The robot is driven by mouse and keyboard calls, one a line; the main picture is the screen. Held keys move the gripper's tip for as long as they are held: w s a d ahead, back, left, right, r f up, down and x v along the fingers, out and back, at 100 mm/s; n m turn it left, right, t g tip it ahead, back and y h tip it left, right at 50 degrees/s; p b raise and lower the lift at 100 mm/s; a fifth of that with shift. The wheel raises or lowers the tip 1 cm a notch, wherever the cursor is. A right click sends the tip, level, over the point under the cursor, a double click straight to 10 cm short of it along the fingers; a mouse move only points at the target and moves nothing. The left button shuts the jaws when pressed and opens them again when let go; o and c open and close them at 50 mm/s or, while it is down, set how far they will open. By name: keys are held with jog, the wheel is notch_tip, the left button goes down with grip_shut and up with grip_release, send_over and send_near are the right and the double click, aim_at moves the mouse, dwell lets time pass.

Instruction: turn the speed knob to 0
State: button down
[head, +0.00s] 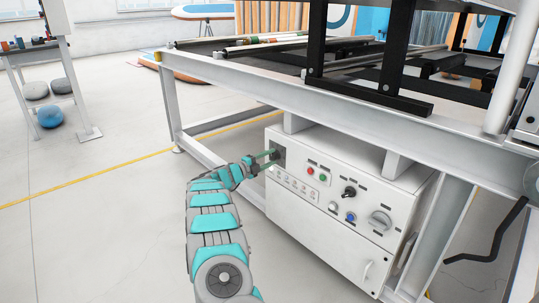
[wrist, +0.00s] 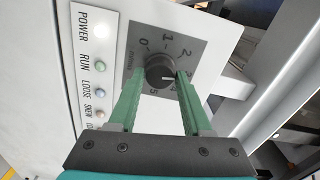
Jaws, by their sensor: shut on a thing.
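The speed knob (wrist: 158,66) is a dark round knob on a grey dial plate (wrist: 196,48) with numbers around it. In the wrist view, the 0 is at the upper left of the knob, 1 and 2 run along the top and right, and 5 is below. A small pale mark on the knob seems to face the right, away from the 0. My gripper (wrist: 159,76) has its green fingers on either side of the knob, shut on it. In the head view, my gripper (head: 270,156) reaches the left end of the white control box (head: 300,215); the knob is hidden there.
Beside the dial are lamps labelled power, run, loose and skew. The box also bears red (head: 310,171) and green buttons, a black switch (head: 349,192) and a grey rotary handle (head: 380,220). A white table frame (head: 260,95) stands over it.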

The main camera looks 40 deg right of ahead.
jog(key=n+p, duration=0.2)
jog(key=n, duration=0.1)
jog(key=n+p, duration=0.1)
jog(key=n, duration=0.2)
jog(key=shift+r+n+p, duration=0.2)
jog(key=shift+n+p, duration=0.1)
jog(key=shift+p, duration=0.1)
jog(key=n+p, duration=0.3)
jog(key=n, duration=0.3)
jog(key=shift+w, duration=0.1)
jog(key=n+p, duration=0.2)
jog(key=n, duration=0.4)
jog(key=shift+f+n, duration=0.1)
jog(key=shift+n, duration=0.3)
jog(key=n+p, duration=0.1)
jog(key=n, duration=0.4)
jog(key=shift+w+f+n, duration=0.1)
jog(key=shift+n, duration=0.5)
jog(key=shift+c, duration=1.7)
grip_release()
